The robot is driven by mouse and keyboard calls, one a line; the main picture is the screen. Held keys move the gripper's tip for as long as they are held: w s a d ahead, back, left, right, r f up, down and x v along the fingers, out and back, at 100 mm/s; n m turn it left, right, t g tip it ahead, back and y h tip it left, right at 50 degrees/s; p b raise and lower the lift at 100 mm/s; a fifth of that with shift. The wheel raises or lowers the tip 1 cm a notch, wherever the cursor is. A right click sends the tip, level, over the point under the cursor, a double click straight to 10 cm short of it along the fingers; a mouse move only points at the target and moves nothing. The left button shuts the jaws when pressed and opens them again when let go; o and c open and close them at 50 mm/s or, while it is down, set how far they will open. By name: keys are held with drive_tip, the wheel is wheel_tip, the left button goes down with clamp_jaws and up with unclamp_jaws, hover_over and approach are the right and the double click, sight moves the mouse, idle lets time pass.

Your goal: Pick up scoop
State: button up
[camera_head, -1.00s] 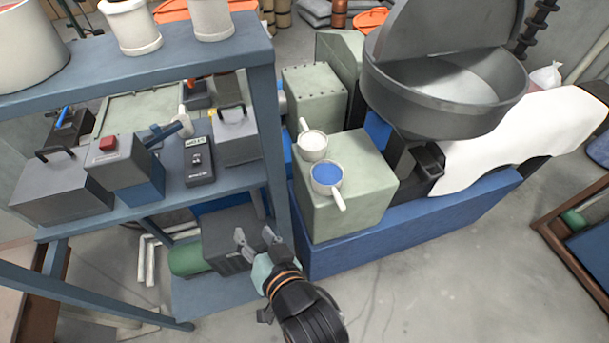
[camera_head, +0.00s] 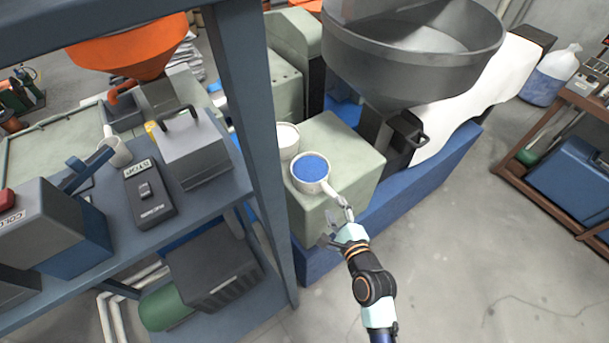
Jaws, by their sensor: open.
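A white scoop (camera_head: 311,176) filled with blue granules stands on the pale green machine block (camera_head: 354,151). Its handle points down and right, toward my gripper. A second white scoop (camera_head: 287,138) stands behind it, partly hidden by the shelf post and the blue-filled scoop. My gripper (camera_head: 339,222) is open and empty, with its fingers around the end of the blue-filled scoop's handle, one finger close above it and the other lower left in front of the block. I cannot tell whether a finger touches the handle.
A blue-grey shelf (camera_head: 195,196) with a close upright post (camera_head: 248,150) stands left of the block, holding metal boxes and a labelled control box (camera_head: 149,195). A large grey hopper (camera_head: 415,60) overhangs the back right. The floor at right front is clear.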

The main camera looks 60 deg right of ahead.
sight(332, 196)
drive_tip(key=shift+w+d+f, duration=0.15)
drive_tip(key=shift+w+d, duration=0.1)
drive_tip(key=shift+d, duration=0.1)
drive_tip(key=shift+x, duration=0.75)
drive_tip(key=shift+w+d+f, duration=0.1)
drive_tip(key=shift+d, duration=0.1)
drive_tip(key=x, duration=0.4)
drive_tip(key=shift+w+d+b, duration=0.15)
drive_tip(key=shift+d+b, duration=0.15)
drive_tip(key=shift+b, duration=0.1)
clamp_jaws()
